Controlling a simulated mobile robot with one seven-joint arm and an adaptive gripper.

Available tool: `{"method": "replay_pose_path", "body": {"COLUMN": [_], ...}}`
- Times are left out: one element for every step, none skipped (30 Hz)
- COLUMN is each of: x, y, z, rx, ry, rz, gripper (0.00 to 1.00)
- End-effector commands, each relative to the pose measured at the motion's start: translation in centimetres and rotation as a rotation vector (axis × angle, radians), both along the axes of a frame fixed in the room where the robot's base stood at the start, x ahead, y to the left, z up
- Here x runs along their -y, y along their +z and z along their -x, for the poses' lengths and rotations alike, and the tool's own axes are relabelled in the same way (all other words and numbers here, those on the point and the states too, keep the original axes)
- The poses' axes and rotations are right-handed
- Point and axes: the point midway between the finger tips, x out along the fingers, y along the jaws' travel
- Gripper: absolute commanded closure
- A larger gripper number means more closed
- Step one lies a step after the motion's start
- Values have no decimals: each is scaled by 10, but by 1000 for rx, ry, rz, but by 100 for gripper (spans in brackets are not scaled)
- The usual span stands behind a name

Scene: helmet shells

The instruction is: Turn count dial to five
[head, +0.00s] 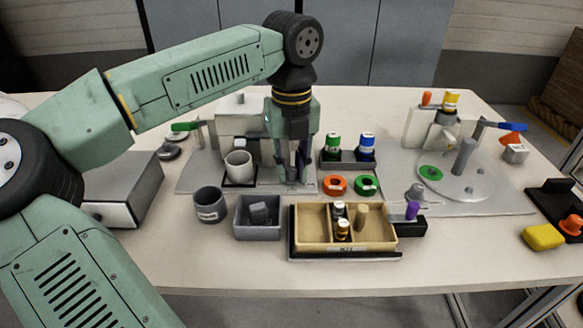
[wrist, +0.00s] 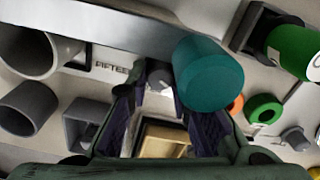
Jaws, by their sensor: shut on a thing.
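My gripper (head: 298,180) points down at the front of the pale machine (head: 238,122) at the table's middle. Its dark fingers (wrist: 162,112) show in the wrist view, closed around a small grey piece (wrist: 158,77), which looks like the count dial's knob. The fingers hide most of it, so I cannot read its setting. A printed label (wrist: 111,67) that reads like "FIFTEE…" is beside the left finger, partly cut off. A teal cylinder (wrist: 208,75) is close to the camera, beside the right finger.
A grey cup (head: 209,204) and grey bin (head: 257,216) stand left of a divided wooden tray (head: 312,224). Green (head: 332,147) and blue (head: 366,147) bottles stand right of my gripper, behind orange (head: 335,186) and green (head: 366,185) rings. A round turntable (head: 470,184) is farther right.

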Motion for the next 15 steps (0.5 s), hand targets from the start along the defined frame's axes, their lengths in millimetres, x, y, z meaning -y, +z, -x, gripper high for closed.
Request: {"method": "replay_pose_path", "body": {"x": [0,0,0,0,0,0,0,0,0,0,0,0,0,0,0], "y": [0,0,0,0,0,0,0,0,0,0,0,0,0,0,0], "z": [0,0,0,0,0,0,0,0,0,0,0,0,0,0,0], "rx": [0,0,0,0,0,0,1,1,1,1,1,1,1,1,1], "ry": [4,5,6,7,7,7,7,6,6,6,6,6,6,6,6], "rz": [1,1,1,1,1,1,2,2,2,2,2,2,2,2,2], "gripper": [100,100,100,100,100,100,100,100,100,100,100,80,78,76,73]}}
